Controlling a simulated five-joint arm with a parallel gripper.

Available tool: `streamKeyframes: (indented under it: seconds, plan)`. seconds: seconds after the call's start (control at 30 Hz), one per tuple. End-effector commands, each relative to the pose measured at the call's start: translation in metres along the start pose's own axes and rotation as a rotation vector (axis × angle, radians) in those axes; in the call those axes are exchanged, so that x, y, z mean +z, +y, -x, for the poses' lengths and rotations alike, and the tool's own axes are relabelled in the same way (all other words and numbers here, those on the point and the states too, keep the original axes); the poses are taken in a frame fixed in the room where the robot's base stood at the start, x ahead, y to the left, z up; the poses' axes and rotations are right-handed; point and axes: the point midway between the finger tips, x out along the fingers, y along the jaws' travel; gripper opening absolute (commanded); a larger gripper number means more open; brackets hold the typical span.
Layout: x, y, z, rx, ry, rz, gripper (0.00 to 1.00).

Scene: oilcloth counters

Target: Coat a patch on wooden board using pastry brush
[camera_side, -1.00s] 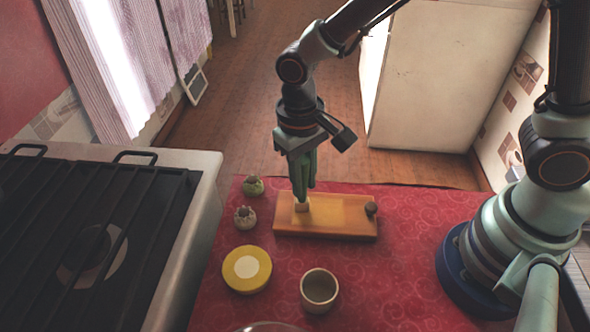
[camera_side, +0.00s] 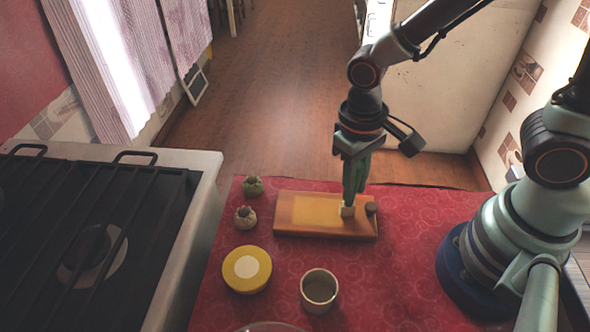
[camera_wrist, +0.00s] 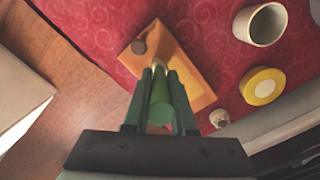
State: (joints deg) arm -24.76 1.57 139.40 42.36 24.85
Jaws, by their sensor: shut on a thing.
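The wooden board (camera_side: 287,226) lies flat on the red cloth, with a lighter yellow patch (camera_side: 316,208) over its middle. A dark round knob (camera_side: 371,208) sits at its right end. My gripper (camera_side: 354,178) is shut on the green handle of the pastry brush (camera_side: 348,211), held upright. The brush's pale bristle end is at the board's right part, by the patch's right edge and left of the knob; it seems to touch the board. In the wrist view the green brush handle (camera_wrist: 160,103) shows between the fingers, and the board (camera_wrist: 192,77) lies beyond it.
A cup (camera_side: 319,290) and a yellow round tin (camera_side: 247,269) stand in front of the board. Two small pots (camera_side: 245,217) (camera_side: 253,186) stand left of it. A stove (camera_side: 95,250) is at far left. Cloth right of the board is clear.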

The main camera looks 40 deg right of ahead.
Motion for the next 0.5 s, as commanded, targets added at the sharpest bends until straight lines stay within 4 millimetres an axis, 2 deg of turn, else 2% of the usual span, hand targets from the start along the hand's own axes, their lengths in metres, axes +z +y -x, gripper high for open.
streamKeyframes:
  seconds: [0.1,0.5]
  plan:
    - [0.009,-0.010,0.000,0.002,0.001,0.006,0.00]
    - [-0.020,-0.036,0.002,0.005,0.001,0.003,0.00]
